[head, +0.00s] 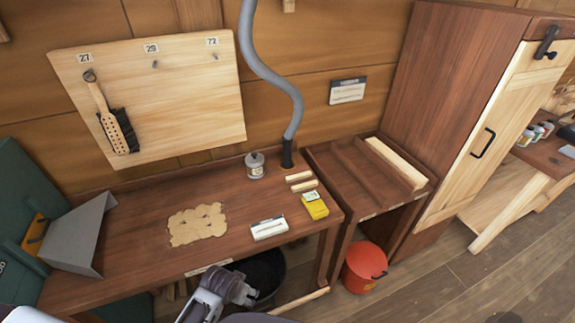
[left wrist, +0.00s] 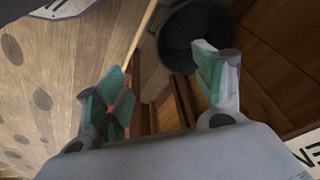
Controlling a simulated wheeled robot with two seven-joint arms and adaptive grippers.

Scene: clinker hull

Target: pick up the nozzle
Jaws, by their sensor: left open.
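The nozzle (head: 287,154) is the dark end piece of a grey hose (head: 262,65) that hangs down the wall. It sits at the back right of the wooden workbench (head: 145,255); whether it touches the top I cannot tell. My left gripper (head: 246,292) is low in front of the bench, well apart from the nozzle. In the left wrist view its two green-padded fingers (left wrist: 160,88) are spread with nothing between them. The nozzle does not show in that view. My right gripper is not in view.
A glass jar (head: 255,164), wooden blocks (head: 302,182), a yellow box (head: 315,206) and a white box (head: 269,228) stand near the nozzle. A crumbly tan patch (head: 197,224) lies mid-bench. A black bucket (head: 262,270) is under the bench, a red bucket (head: 363,268) to the right.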

